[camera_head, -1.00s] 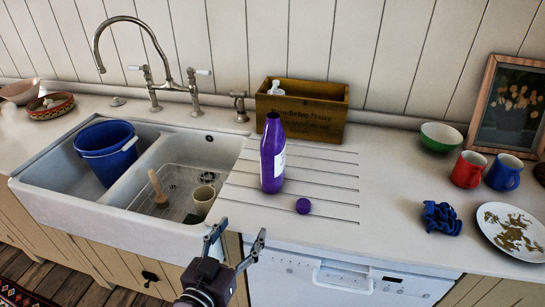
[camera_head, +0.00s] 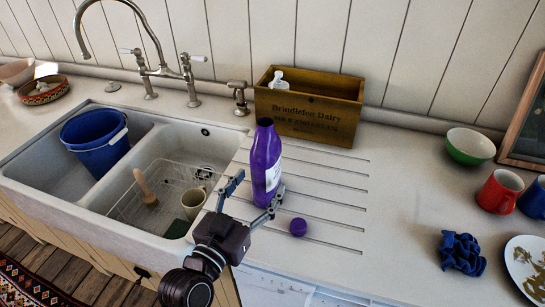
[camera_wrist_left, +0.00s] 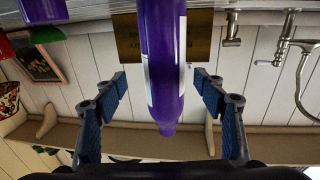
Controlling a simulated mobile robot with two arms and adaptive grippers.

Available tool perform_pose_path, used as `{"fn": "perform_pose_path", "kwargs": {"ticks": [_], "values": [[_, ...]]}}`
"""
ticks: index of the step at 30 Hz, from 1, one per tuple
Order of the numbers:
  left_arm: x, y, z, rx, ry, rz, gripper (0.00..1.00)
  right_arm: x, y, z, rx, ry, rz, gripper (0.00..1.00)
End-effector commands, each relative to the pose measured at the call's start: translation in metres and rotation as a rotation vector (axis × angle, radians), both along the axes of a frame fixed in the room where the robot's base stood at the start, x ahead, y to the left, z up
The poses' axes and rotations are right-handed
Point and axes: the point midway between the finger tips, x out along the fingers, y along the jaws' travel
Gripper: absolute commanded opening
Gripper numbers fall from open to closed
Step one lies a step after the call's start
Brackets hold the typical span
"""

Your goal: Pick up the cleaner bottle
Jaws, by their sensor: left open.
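The purple cleaner bottle (camera_head: 265,165) stands upright and uncapped on the grooved drainboard, right of the sink. Its white label faces right. A round purple cap (camera_head: 298,227) lies on the counter in front of it. My left gripper (camera_head: 250,196) is open at the near side of the bottle, with one finger to its left and the other close to its lower right. In the left wrist view the bottle (camera_wrist_left: 165,65) appears upside down between the open fingers (camera_wrist_left: 160,85), with a gap on each side. My right gripper is not in view.
A wooden crate (camera_head: 309,118) stands behind the bottle. The double sink (camera_head: 100,185) on the left holds a blue bucket (camera_head: 93,143), a wire rack and a mug (camera_head: 194,202). To the right are a blue cloth (camera_head: 461,252), a green bowl (camera_head: 469,147) and a red mug (camera_head: 499,191).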

Motion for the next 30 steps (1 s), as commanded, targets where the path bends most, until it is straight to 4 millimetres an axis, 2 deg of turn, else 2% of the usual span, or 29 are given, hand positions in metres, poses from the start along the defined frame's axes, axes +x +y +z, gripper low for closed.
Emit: {"fn": "perform_pose_path", "kwargs": {"ticks": [11, 16, 24, 30], "values": [[0.047, -0.013, 0.003, -0.002, -0.001, 0.0, 0.65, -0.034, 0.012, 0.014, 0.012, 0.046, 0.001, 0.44], [0.063, -0.021, 0.001, -0.001, 0.0, -0.001, 0.65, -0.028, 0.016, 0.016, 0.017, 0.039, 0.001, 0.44], [0.066, -0.022, 0.0, 0.0, -0.001, 0.0, 0.65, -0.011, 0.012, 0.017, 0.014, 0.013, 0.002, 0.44], [0.065, -0.022, 0.0, 0.001, 0.0, 0.0, 0.42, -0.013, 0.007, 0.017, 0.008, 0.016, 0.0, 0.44]]}}
